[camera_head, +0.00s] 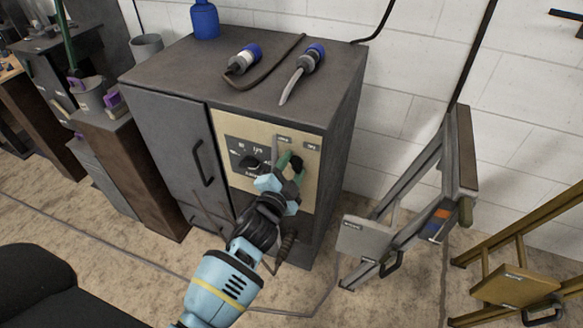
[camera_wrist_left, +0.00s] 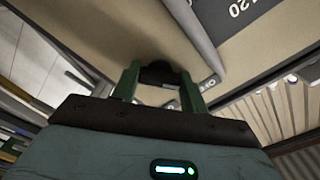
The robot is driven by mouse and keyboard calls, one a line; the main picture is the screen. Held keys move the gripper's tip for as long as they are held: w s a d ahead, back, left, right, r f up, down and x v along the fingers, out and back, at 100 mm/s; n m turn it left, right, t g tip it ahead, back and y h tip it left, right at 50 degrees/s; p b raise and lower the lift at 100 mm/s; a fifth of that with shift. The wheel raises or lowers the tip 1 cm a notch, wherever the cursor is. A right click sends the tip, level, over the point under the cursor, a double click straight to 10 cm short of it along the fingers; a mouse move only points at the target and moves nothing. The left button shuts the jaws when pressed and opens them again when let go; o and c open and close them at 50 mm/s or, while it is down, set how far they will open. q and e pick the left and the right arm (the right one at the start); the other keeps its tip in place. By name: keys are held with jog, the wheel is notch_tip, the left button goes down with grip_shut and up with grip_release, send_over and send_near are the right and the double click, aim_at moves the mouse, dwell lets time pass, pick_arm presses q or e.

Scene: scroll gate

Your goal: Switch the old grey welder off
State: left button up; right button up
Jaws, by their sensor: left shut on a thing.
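The old grey welder (camera_head: 162,133) is a dark grey cabinet with a handled door and a beige control panel (camera_head: 310,187) on its front. The panel has a black dial plate (camera_head: 240,153) with white markings at its left. My left gripper (camera_head: 290,163) is at the panel's upper right, its green fingers shut on a small black switch knob (camera_head: 297,164). In the left wrist view the knob (camera_wrist_left: 158,73) sits between the fingertips of the left gripper (camera_wrist_left: 158,85). The fingers and wrist hide part of the panel. My right gripper is out of view.
Two cable plugs (camera_head: 243,59) and a blue bottle (camera_head: 204,20) are on the welder's top. A grey folding ladder (camera_head: 400,205) and a yellow one (camera_head: 520,262) stand at the right. A bench with containers is at the left. Open floor lies in front.

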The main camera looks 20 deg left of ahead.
pick_arm(q)
jog(key=shift+n, duration=0.5)
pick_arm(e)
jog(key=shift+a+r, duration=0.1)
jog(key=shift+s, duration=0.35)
pick_arm(q)
jog(key=o, duration=1)
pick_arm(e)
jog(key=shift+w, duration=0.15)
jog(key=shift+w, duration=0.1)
